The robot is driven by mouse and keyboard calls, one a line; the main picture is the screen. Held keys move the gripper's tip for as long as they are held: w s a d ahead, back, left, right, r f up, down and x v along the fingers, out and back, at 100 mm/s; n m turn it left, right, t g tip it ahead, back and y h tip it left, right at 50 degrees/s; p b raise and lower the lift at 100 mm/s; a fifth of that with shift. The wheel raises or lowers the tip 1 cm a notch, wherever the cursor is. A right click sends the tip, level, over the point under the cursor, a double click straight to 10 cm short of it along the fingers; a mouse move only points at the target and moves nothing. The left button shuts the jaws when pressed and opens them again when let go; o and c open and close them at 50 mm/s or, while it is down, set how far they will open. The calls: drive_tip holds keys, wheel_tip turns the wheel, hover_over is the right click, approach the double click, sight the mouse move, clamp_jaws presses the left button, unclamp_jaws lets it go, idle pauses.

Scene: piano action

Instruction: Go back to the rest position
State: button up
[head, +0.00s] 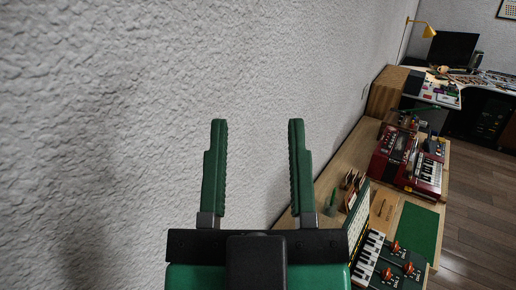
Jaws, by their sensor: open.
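My gripper (258,172) is in the lower middle of the head view, its two green fingers spread wide apart with nothing between them. It points up along a rough grey wall (110,90) and is to the left of the workbench. A small piano action model with white and black keys (368,256) stands at the bench's near end, right of my gripper and apart from it. The lower part of the model is cut off by the picture edge.
A wooden bench (352,150) runs along the wall to the back right. It carries a green mat (417,228), a red keyboard instrument (408,160) and a wooden box (387,90). A desk with a monitor (452,50) and a yellow lamp (428,31) stands beyond. The wood floor (480,215) is clear at right.

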drive_tip(key=shift+s+r, duration=0.15)
drive_tip(key=shift+s, duration=0.05)
